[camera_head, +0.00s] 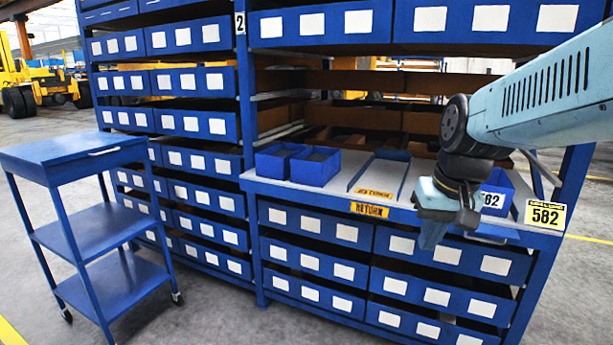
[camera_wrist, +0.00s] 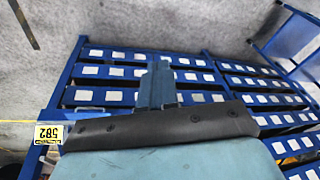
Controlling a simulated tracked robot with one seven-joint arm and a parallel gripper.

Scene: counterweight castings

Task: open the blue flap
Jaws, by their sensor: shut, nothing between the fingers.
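A blue trolley stands at the left in the head view, with a closed, flat blue top (camera_head: 70,150) that has a pale handle strip on its front edge. This top looks most like the blue flap, but I cannot tell for certain. My gripper (camera_head: 432,236) hangs at the right, in front of the blue rack's shelf edge, far from the trolley. In the wrist view my gripper's fingers (camera_wrist: 158,86) are together and empty, pointing away over rows of labelled drawers. The trolley top is not clear in the wrist view.
The blue rack's grey shelf (camera_head: 335,178) holds blue bins (camera_head: 315,166), another bin (camera_head: 497,190) tagged 582 and a tray marked RETURN. Labelled drawers (camera_head: 310,261) fill the rack below. Open concrete floor (camera_head: 210,310) lies between trolley and rack front. Yellow vehicles stand far behind.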

